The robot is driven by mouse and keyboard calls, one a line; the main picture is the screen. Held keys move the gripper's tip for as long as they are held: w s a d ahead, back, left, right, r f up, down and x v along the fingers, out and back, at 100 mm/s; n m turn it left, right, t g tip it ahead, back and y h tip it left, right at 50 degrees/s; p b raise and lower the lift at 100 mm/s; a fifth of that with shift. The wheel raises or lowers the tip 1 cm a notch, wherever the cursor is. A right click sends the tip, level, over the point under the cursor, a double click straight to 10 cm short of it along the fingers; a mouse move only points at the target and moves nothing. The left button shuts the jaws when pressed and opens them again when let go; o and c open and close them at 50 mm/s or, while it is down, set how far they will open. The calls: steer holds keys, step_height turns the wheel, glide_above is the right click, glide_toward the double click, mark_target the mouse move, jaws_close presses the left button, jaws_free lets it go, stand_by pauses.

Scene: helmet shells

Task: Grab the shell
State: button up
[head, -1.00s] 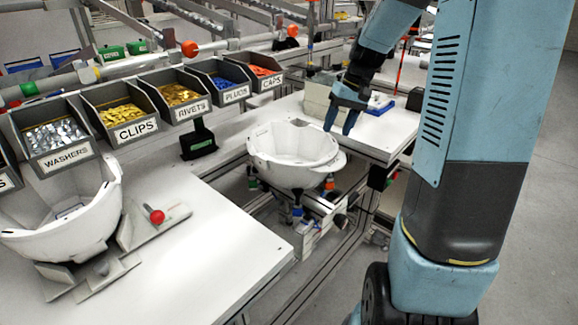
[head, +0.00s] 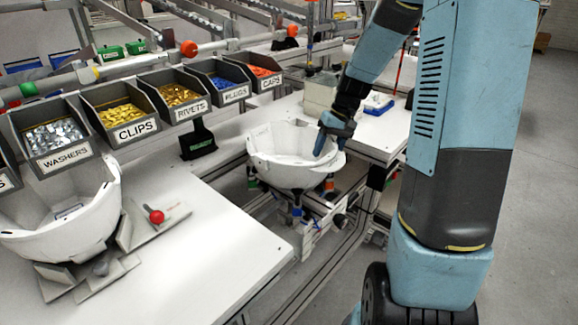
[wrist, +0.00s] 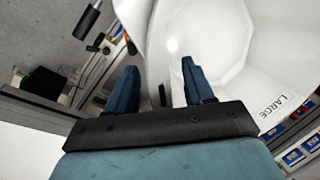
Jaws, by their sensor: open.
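A white helmet shell (head: 284,162) sits open side up on a fixture at the gap between two white tables. In the wrist view the shell (wrist: 235,45) fills the upper right, with a label reading LARGE inside. My gripper (head: 325,147) is at the shell's right rim, pointing down. In the wrist view its two blue fingers (wrist: 160,80) are apart, with the shell's rim showing between and beyond them. I cannot tell whether either finger touches the shell. A second white shell (head: 70,228) rests in a cradle on the near left table.
Labelled bins of washers, clips, rivets (head: 178,97), plugs and caps line the rail behind the tables. A red knob (head: 156,217) stands by the left cradle. A blue-and-white item (head: 378,103) lies on the right table. The near table's middle (head: 200,250) is clear.

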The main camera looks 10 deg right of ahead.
steer(key=shift+c, duration=0.2)
jaws_close()
steer(key=shift+r, duration=0.1)
stand_by(0.4)
